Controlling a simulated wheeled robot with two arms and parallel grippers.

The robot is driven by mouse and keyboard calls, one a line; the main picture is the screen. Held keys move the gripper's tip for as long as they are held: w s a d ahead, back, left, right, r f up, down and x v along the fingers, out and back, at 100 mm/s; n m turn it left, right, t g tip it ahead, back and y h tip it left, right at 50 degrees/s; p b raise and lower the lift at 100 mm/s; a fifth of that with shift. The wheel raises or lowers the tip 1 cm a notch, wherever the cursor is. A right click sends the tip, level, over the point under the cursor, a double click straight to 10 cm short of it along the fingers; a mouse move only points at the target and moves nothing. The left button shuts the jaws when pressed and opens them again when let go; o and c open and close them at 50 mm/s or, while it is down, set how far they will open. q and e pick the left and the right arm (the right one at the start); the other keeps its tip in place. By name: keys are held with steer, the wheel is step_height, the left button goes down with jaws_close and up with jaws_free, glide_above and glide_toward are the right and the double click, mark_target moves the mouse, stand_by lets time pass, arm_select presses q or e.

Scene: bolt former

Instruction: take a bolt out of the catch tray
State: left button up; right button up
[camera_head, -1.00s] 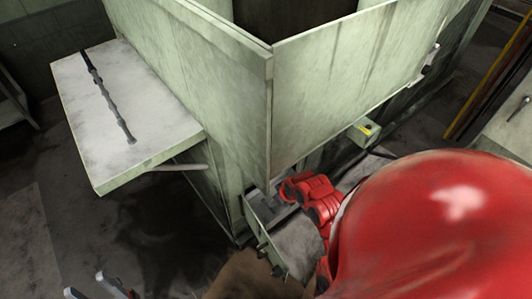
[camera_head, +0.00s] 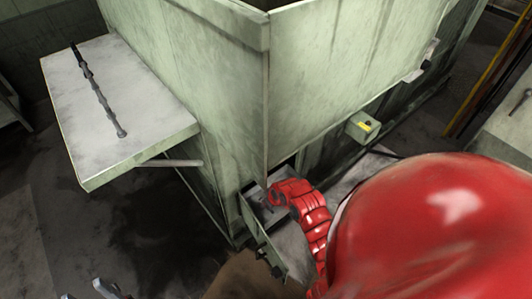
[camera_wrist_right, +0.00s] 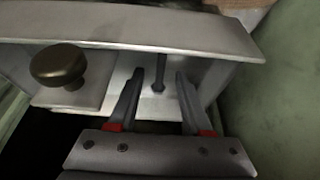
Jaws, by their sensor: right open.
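The catch tray (camera_head: 256,223) is a grey metal drawer low at the machine's corner in the head view. In the right wrist view its pale inside (camera_wrist_right: 120,72) shows close up. A dark bolt (camera_wrist_right: 159,75) lies there, its head toward me. My right gripper (camera_wrist_right: 158,76) is open, with one finger on each side of the bolt and visible gaps between. Whether the fingertips touch the tray floor I cannot tell.
A round dark knob (camera_wrist_right: 58,66) stands left of the fingers. The tray's metal wall (camera_wrist_right: 130,28) crosses the top of the wrist view. A side table (camera_head: 125,145) with a long dark rod (camera_head: 97,90) is at left. A small box (camera_head: 362,127) juts from the machine.

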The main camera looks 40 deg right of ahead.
jaws_close()
steer(key=shift+s, duration=0.1)
stand_by(1.2)
